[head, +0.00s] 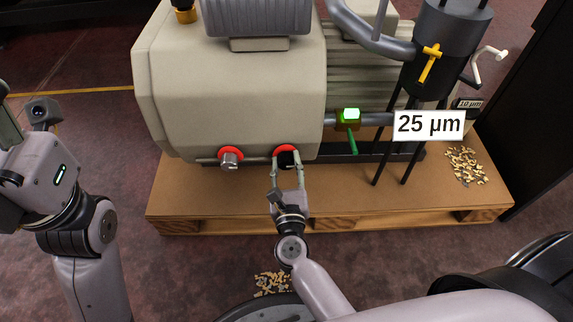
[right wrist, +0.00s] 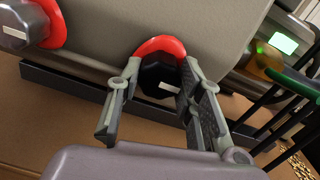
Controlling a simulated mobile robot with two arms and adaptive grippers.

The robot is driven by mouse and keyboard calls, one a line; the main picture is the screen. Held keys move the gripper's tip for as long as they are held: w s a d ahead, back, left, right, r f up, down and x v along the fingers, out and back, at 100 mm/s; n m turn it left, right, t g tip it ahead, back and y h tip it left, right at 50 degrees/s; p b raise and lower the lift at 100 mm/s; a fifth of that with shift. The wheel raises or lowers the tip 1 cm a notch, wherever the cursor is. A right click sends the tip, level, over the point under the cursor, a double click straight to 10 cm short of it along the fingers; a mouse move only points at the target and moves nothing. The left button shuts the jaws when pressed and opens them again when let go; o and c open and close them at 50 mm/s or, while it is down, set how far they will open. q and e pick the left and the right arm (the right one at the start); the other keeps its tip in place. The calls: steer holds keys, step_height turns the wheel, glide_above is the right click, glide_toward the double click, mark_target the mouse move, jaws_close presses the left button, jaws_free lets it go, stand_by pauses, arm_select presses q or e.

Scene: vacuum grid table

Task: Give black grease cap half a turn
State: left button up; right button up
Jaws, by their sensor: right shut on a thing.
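The black grease cap (right wrist: 160,82) sits in a red ring (right wrist: 160,46) low on the front of the beige pump housing (head: 235,100). It also shows in the head view (head: 287,160), partly covered by my fingers. My right gripper (head: 287,165) reaches it from the front, with one finger on each side, shut on the cap; it shows in the right wrist view too (right wrist: 158,88). A pale mark (right wrist: 170,90) on the cap's face lies slightly tilted. My left arm shows at the left of the head view, but its gripper fingers are not visible.
A silver cap (head: 230,160) in a red ring is just left of the black one. A green-handled valve (head: 351,138) with a lit green display is to the right. The pump stands on a wooden pallet (head: 205,200). Small chips lie on the pallet and floor.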

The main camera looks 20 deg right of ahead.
steer(key=o, duration=1.2)
steer(key=shift+c, duration=0.2)
steer(key=v, duration=1.2)
